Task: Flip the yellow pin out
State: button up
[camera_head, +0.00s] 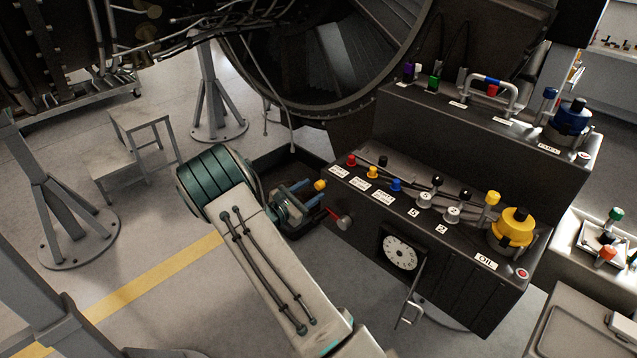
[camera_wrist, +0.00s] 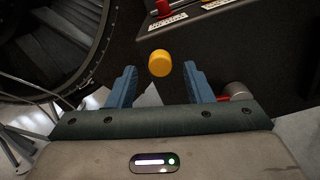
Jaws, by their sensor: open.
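A yellow pin (camera_head: 320,185) with a round head shows at the front left corner of the dark console, just beyond my gripper (camera_head: 303,193). In the wrist view the yellow head (camera_wrist: 160,63) lies between the lines of my two blue fingers, near the tips. My gripper also shows there (camera_wrist: 159,72), open, with a gap on both sides of the head. No contact is visible. The pin's shaft and its mount are hidden behind the head. Another yellow knob (camera_head: 373,172) stands on the console top.
The console (camera_head: 455,272) carries red and blue knobs, toggles, a dial (camera_head: 400,252) and a large yellow oil cap (camera_head: 515,226). A grey knob with a red lever (camera_head: 344,221) sits close right of my fingers. The engine ring (camera_head: 330,108) is behind.

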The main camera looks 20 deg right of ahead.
aim_at(317, 187)
jog(key=shift+p+x, duration=0.35)
jog(key=shift+x, duration=1.6)
